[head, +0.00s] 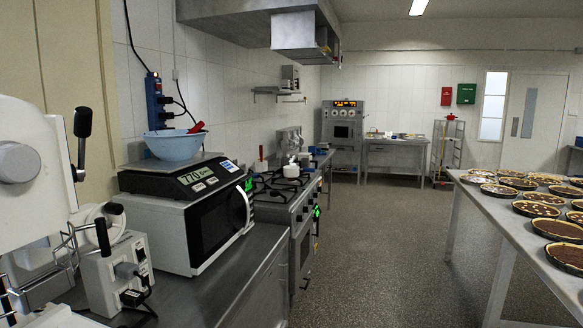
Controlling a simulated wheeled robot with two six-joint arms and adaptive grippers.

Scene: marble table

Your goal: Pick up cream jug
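I cannot make out a cream jug in the head view. A small white vessel (291,170) stands on the stove in the middle distance, too small to tell what it is. A light blue bowl (174,144) with a red handle or utensil in it sits on a scale on top of a microwave at the left. Neither of my grippers shows in the view.
A white microwave (188,225) and white machines (118,272) crowd the left steel counter. A gas stove (285,195) stands beyond. A long table (482,205) with several pies is at the right. The floor (370,240) between is clear.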

